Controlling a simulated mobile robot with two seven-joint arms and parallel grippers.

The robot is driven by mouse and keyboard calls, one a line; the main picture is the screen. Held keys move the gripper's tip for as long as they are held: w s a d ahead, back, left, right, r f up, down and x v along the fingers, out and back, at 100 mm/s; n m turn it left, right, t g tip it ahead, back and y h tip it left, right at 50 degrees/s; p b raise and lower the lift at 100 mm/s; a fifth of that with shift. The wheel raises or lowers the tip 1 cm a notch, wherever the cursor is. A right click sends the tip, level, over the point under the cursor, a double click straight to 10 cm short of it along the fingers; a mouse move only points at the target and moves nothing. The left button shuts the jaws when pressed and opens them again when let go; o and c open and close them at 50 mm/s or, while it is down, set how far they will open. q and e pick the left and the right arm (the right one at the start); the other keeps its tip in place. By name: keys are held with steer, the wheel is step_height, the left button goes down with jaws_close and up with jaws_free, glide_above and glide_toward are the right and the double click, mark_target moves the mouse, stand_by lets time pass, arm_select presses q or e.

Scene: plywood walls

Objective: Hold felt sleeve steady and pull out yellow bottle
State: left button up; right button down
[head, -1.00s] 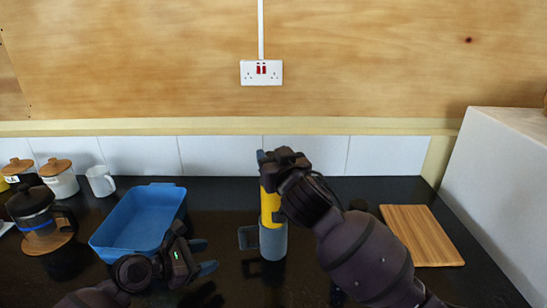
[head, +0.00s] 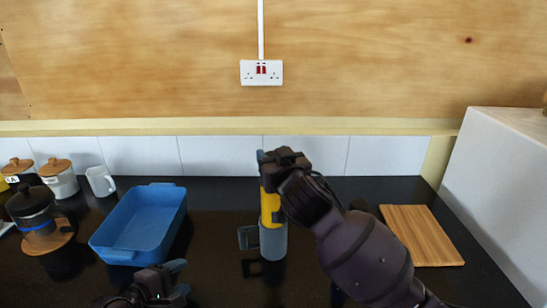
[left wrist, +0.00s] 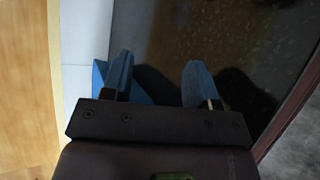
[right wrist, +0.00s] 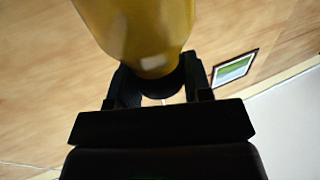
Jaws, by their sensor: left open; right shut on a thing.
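The yellow bottle (head: 269,208) stands upright on the black counter, its lower part inside the grey felt sleeve (head: 273,243). A dark loop sticks out from the sleeve's left side. My right gripper (head: 268,163) is shut on the top of the bottle. In the right wrist view the yellow bottle (right wrist: 138,28) fills the top, with its dark end between the fingers. My left gripper (head: 180,279) is open and empty, low in the head view, left of the sleeve and apart from it. The left wrist view shows its blue fingertips (left wrist: 158,70) spread with nothing between them.
A blue tray (head: 118,254) lies on the counter left of the sleeve. A wooden board (head: 425,235) lies to the right, beside a white block (head: 500,190). A French press (head: 38,215), canisters and a white mug (head: 101,181) stand far left.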

arm_select(q)
steer(key=shift+s+a+f+m+y, duration=0.15)
steer(key=shift+s+a+m+y, duration=0.35)
steer(key=shift+s+a+m, duration=0.15)
steer(key=s+a+m+t+y, duration=0.1)
steer(key=s+a+m+y, duration=0.4)
steer(key=a, duration=0.4)
steer(key=shift+s+a+f+m+t, duration=0.3)
steer(key=shift+s+f+m, duration=0.15)
steer(key=shift+s+m, duration=0.55)
steer(key=shift+s, duration=0.1)
arm_select(e)
steer(key=shift+r, duration=0.1)
